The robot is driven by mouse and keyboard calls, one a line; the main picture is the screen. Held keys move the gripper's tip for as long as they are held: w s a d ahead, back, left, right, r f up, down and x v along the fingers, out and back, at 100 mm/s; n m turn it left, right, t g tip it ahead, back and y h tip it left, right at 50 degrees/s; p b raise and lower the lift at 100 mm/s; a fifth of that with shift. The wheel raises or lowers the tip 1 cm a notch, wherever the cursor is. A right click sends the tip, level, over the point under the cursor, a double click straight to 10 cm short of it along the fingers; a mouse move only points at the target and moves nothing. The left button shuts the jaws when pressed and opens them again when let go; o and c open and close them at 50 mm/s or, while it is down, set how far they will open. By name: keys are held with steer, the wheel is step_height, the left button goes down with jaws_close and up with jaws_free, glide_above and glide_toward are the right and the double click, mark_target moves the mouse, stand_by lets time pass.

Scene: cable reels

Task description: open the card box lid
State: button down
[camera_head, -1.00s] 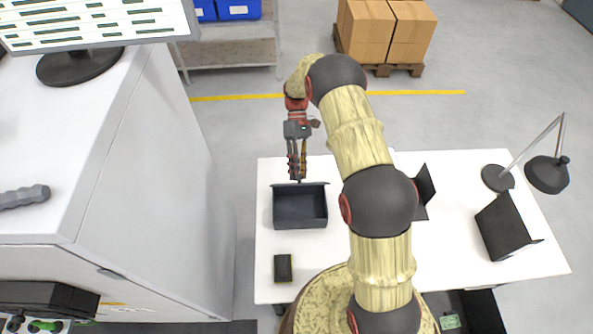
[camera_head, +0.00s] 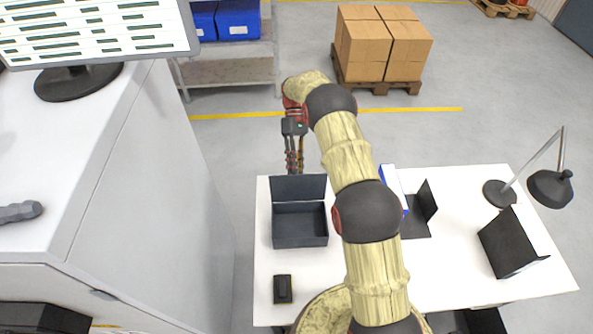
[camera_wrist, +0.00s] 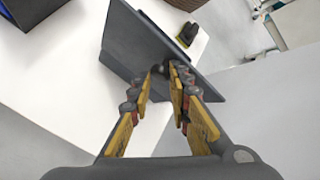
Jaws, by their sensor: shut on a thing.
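The card box (camera_head: 300,241) is a dark grey open-topped box on the left part of the white table. Its lid (camera_head: 299,188) stands raised at the box's far edge, with its inner face showing in the head view. My gripper (camera_head: 293,172) is behind the lid's top edge and shut on the lid. In the wrist view the lid is a dark panel (camera_wrist: 150,42), and my gripper's fingertips (camera_wrist: 163,72) close together at its edge. The exact grip point is small and partly hidden by the fingers.
A small black device (camera_head: 282,289) lies in front of the box on the white table (camera_head: 440,270). Right of my arm stand a blue-and-white box (camera_head: 391,180), black stands (camera_head: 508,243) and a desk lamp (camera_head: 549,186). A tall white cabinet (camera_head: 160,190) is at the left.

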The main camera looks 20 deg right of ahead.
steer(key=shift+s+d+f, duration=0.15)
steer(key=shift+s+f, duration=0.05)
steer(key=shift+f, duration=0.45)
steer(key=shift+s+d+f, duration=0.1)
steer(key=shift+s+f, duration=0.05)
steer(key=shift+f, duration=0.45)
steer(key=c, duration=2.1)
jaws_free()
steer(key=shift+o, duration=1.3)
steer(key=shift+d, duration=0.25)
steer(key=shift+o, duration=1.1)
steer(key=shift+a, duration=0.25)
steer(key=shift+w+a, duration=0.1)
steer(key=shift+w, duration=0.05)
steer(key=shift+w+r, duration=0.1)
steer(key=shift+w+r, duration=0.1)
steer(key=shift+r, duration=0.1)
steer(key=v, duration=0.7)
steer(key=shift+w, duration=0.2)
